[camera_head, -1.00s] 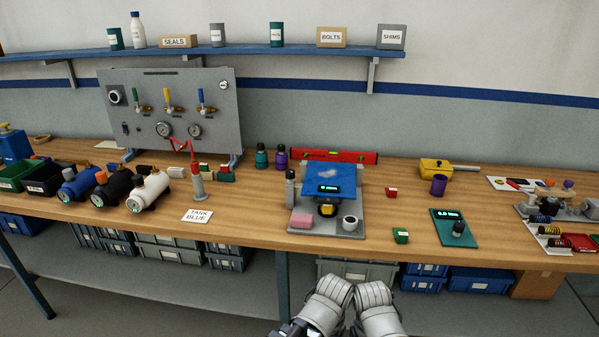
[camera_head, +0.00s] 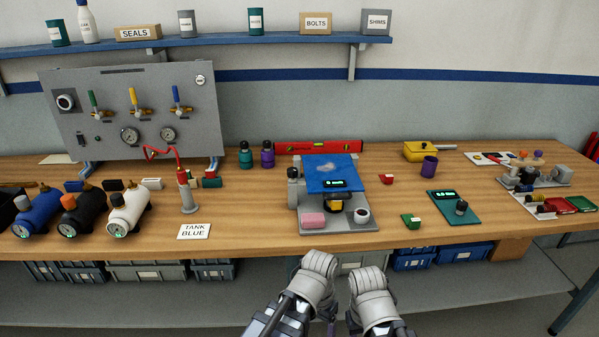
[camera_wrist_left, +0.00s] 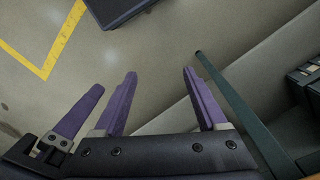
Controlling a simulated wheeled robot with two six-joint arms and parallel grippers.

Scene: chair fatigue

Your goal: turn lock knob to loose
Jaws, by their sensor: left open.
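I cannot single out a lock knob by any label. Small rounded tops show on a grey fixture (camera_head: 548,179) at the bench's right end, and a dark knob (camera_head: 461,208) stands on a green plate (camera_head: 446,204) with a lit display. My left gripper (camera_wrist_left: 160,75) is open and empty, its purple fingers apart above the floor in the left wrist view. Another purple finger shows at that view's left; I cannot tell whose it is. In the head view both my forearms hang low before the bench edge; my right gripper's jaws cannot be made out.
A blue-topped device (camera_head: 328,176) stands on a grey base mid-bench. Cylinders (camera_head: 128,213), a valve panel (camera_head: 130,115) and a TANK BLUE card (camera_head: 194,231) are left. A red level (camera_head: 318,147) lies behind. Bins sit under the bench. Clear wood lies around the small red and green blocks.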

